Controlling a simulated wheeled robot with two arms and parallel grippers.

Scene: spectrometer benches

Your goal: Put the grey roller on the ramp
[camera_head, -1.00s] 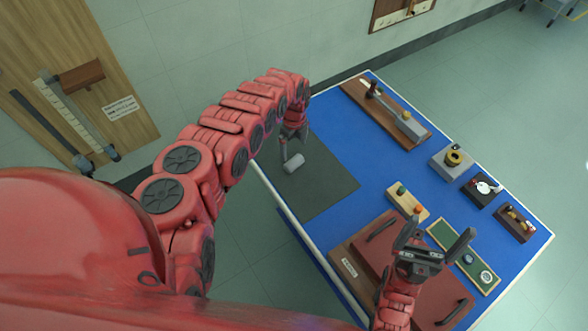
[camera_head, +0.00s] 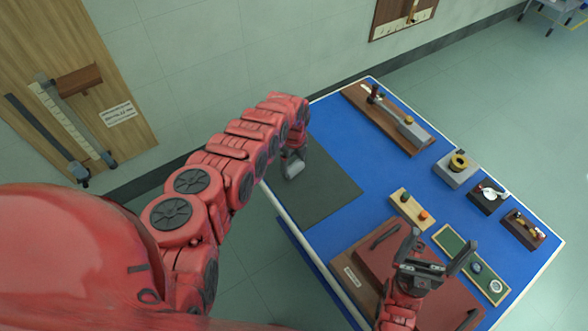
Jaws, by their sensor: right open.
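The grey roller (camera_head: 293,170) is a small light-grey cylinder over the dark grey mat (camera_head: 325,192) at the left of the blue table. My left gripper (camera_head: 292,157) is down at the roller, its fingers beside or around it. The arm and fingers hide part of the roller, and I cannot tell whether they grip it. No part is plainly a ramp; a long brown board (camera_head: 368,108) with a grey block lies at the far edge, and I cannot tell if it is the ramp. My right gripper (camera_head: 442,250) is open and empty above the reddish-brown board (camera_head: 378,262).
The blue table also holds a small wooden block with knobs (camera_head: 403,208), a green board (camera_head: 449,240), a grey block with a yellow ring (camera_head: 455,171) and dark blocks at right. The table middle (camera_head: 375,170) is clear.

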